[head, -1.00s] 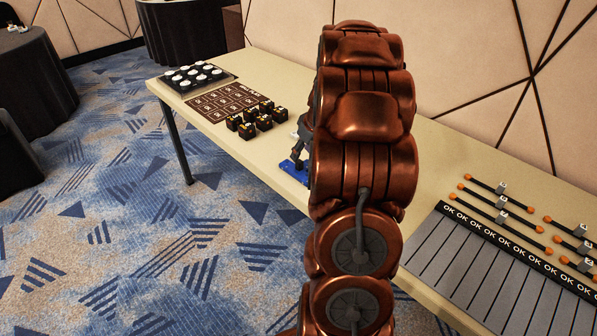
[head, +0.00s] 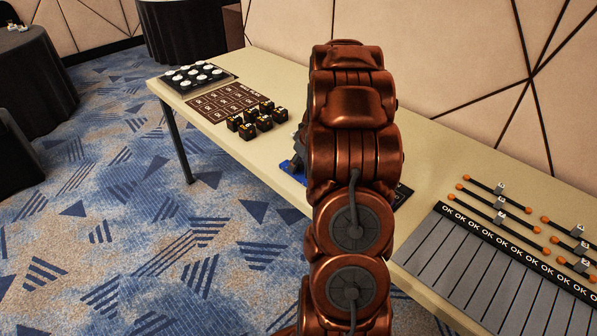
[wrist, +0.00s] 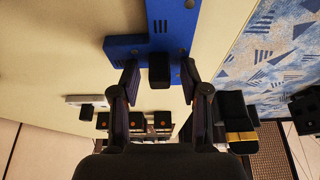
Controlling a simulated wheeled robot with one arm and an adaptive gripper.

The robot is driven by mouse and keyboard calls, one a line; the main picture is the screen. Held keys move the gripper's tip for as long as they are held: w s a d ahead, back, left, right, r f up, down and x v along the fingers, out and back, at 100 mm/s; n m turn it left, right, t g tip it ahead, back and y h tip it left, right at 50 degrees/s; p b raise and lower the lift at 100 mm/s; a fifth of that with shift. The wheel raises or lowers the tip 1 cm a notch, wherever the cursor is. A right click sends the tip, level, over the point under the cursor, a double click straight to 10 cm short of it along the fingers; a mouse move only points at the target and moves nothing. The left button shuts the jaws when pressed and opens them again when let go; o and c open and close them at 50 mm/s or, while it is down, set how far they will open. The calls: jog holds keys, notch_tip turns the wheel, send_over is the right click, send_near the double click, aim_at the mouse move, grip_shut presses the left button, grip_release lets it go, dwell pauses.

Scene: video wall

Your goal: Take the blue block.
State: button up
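A flat blue piece (wrist: 170,25) with dark holes and slots lies on the table in the wrist view. A small part of it (head: 290,168) shows left of my arm in the head view. A small dark block (wrist: 159,72) sits at the blue piece; its colour is too dark to tell. My gripper (wrist: 158,78) is open, with one finger on each side of this dark block and a gap to both. Whether the fingers touch the blue piece is unclear. In the head view my arm hides most of my gripper.
Several black-and-yellow cubes (head: 250,120) stand left of the blue piece, before a brown grid mat (head: 222,102) and a black tray (head: 193,76) with white round pieces. A grey panel (head: 480,250) with "OK" labels and orange-tipped rods lies at right. A wall backs the table (head: 430,165).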

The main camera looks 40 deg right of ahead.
grip_shut()
dwell(0.5)
